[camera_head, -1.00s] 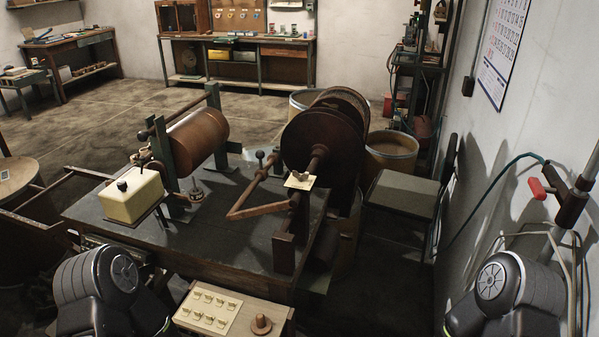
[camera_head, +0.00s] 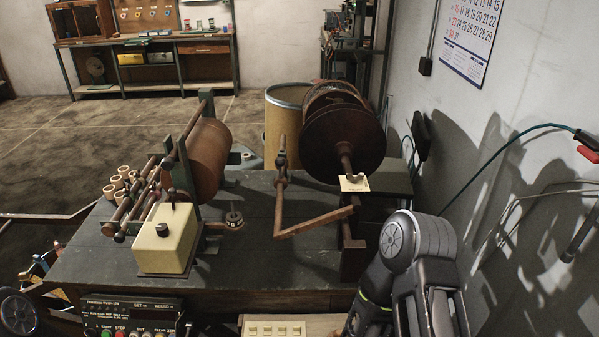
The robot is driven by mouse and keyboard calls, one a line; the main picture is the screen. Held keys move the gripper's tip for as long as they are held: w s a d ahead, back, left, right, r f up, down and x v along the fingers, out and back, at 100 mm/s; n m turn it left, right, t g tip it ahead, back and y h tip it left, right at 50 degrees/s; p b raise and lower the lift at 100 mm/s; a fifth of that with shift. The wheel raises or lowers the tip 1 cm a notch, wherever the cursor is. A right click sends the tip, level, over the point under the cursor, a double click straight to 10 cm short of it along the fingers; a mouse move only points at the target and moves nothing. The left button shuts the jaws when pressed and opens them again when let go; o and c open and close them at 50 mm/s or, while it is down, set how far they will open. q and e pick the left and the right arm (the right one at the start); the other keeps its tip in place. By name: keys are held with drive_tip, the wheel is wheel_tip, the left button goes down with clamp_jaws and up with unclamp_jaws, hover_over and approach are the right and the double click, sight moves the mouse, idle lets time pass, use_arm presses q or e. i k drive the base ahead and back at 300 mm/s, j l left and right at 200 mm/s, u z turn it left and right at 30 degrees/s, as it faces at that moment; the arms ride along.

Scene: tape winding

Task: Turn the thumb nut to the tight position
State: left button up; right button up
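A large dark spool (camera_head: 340,140) stands on a shaft at the right of the workbench (camera_head: 110,250). A small pale card (camera_head: 354,183) shows at the near end of the shaft; a small brown shape there is too small to identify as the thumb nut. I cannot tell the nut's position. My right arm comes up at the lower right, in front of the bench's right end. Its gripper is not visible. My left gripper is not in view either.
A cream box (camera_head: 168,238) and a brown drum (camera_head: 209,155) stand on the bench's left. A bent wooden arm (camera_head: 315,220) crosses its middle. A control panel (camera_head: 132,315) is at the front left. A yellow barrel (camera_head: 286,125) stands behind, and a wall (camera_head: 520,90) limits the right.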

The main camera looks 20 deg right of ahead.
sight(361, 176)
drive_tip(key=i+j, duration=0.1)
drive_tip(key=j, duration=0.35)
drive_tip(key=i+j, duration=0.1)
drive_tip(key=j, duration=0.35)
drive_tip(key=z, duration=1.55)
